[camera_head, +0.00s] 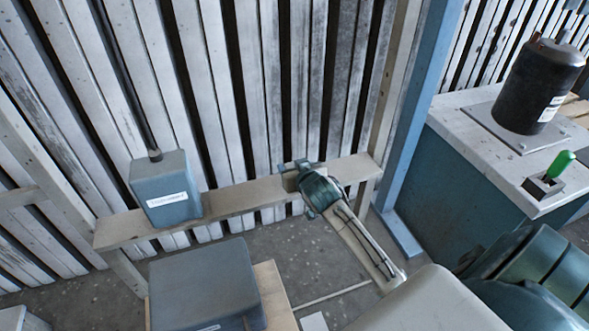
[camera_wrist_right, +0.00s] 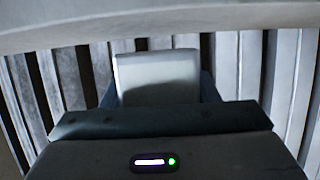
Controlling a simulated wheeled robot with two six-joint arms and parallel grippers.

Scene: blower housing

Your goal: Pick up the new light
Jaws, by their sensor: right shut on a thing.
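My right gripper (camera_head: 290,172) is at the wooden rail in the head view, with my arm coming in from the lower right. It is shut on a pale grey, block-shaped thing (camera_wrist_right: 158,76), which shows between the dark fingers in the right wrist view. I take this thing to be the new light, but its full shape is hidden. In the head view my wrist mostly covers it, and I cannot tell whether it touches the rail. My left gripper is not in view.
A grey labelled box (camera_head: 166,190) with a conduit stands on the wooden rail (camera_head: 245,196). A larger grey box (camera_head: 205,280) is below. A blue post (camera_head: 418,120) stands right of the gripper. A cabinet (camera_head: 470,150) carries a black cylinder (camera_head: 537,88) and a green-handled lever (camera_head: 560,164).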

